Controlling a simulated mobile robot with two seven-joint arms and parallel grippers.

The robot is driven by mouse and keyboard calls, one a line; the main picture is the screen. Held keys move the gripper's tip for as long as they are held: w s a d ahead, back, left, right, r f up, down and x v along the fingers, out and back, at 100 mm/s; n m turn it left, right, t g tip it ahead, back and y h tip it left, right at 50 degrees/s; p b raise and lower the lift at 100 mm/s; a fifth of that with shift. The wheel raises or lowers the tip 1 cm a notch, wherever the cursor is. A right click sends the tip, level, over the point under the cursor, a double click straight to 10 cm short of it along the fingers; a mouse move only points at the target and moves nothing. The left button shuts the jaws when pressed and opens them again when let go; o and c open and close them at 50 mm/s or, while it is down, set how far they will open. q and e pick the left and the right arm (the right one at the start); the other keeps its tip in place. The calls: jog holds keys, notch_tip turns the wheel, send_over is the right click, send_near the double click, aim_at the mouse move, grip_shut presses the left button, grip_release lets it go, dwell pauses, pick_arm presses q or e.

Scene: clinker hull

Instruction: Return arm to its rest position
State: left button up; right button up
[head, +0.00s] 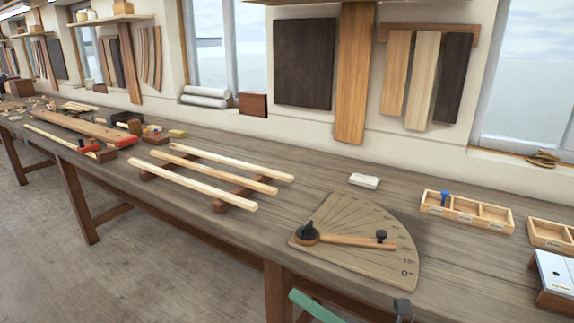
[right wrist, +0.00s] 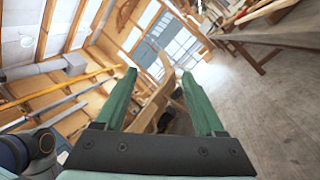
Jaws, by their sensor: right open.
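My right gripper (head: 315,306) shows at the bottom edge of the head view, in front of the workbench's near edge and partly cut off by the frame. One green finger is visible there. A small dark part beside it is hard to make out. In the right wrist view, the right gripper (right wrist: 158,74) has its two green fingers spread wide apart, with nothing held between them. Its fingers point out into the room, away from the bench top. My left gripper is not in view.
The long workbench (head: 330,185) carries a fan-shaped angle board (head: 350,268) with a wooden pointer, pale strips (head: 205,180), a white block (head: 364,181) and a divided wooden tray (head: 465,225). In the right wrist view, open floor (right wrist: 255,95) lies right of the fingers.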

jog(key=s+d+f+m+t+h, duration=0.1)
jog(key=d+f+m+t+h, duration=0.1)
jog(key=d+f+m+h, duration=0.5)
jog(key=s+f+m+t+h, duration=0.1)
jog(key=f+m+h, duration=0.1)
jog(key=f+m, duration=0.6)
jog(key=d+f+m+t+h, duration=0.2)
jog(key=d+f+m+h, duration=0.25)
jog(key=m, duration=0.65)
jog(key=s+d+f+m+g+h+p, duration=0.1)
jog(key=s+d+f+m+g+h, duration=0.1)
jog(key=s+f+m+g, duration=0.4)
jog(key=s+f+m+h, duration=0.1)
jog(key=s+f+m, duration=0.2)
jog(key=s+f, duration=0.4)
jog(key=shift+s+d, duration=0.15)
jog(key=shift+s, duration=0.45)
jog(key=shift+h, duration=0.25)
